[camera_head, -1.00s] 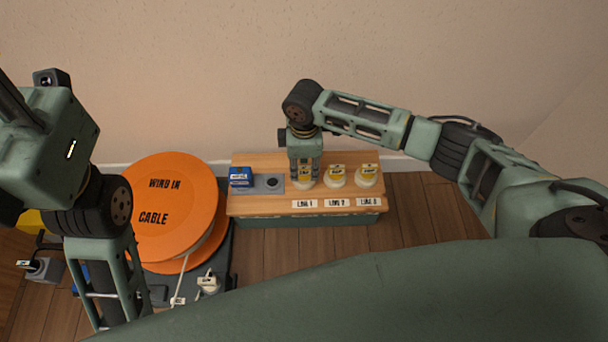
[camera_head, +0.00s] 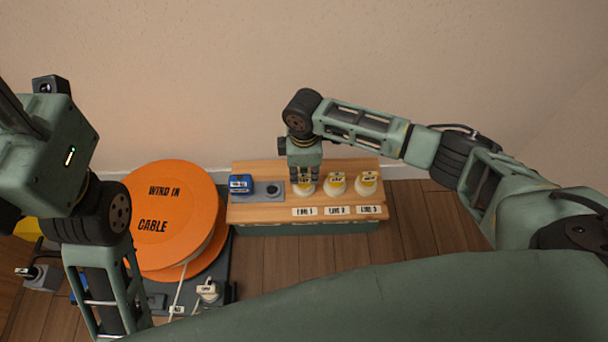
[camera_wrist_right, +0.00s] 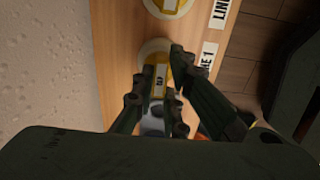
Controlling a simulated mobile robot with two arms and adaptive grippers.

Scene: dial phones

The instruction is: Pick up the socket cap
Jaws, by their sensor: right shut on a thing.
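The socket cap (camera_head: 305,188) is a round white piece with a yellow middle and a small label grip. It sits at the LINE 1 place on a wooden-topped box (camera_head: 250,213). My right gripper (camera_head: 304,180) comes down over it from above, its fingers shut on the label grip. In the right wrist view the cap (camera_wrist_right: 152,50) shows as a pale disc between and beyond the fingers (camera_wrist_right: 157,88). The cap looks still down on the wood; whether it is lifted at all I cannot tell. My left gripper is out of view below its arm.
Two similar caps (camera_head: 336,184) (camera_head: 367,184) stand close on the right. A blue block (camera_head: 241,184) and a grey plate with a dark round socket (camera_head: 270,191) are on the left. An orange cable reel (camera_head: 172,205) stands left of the box, the wall behind.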

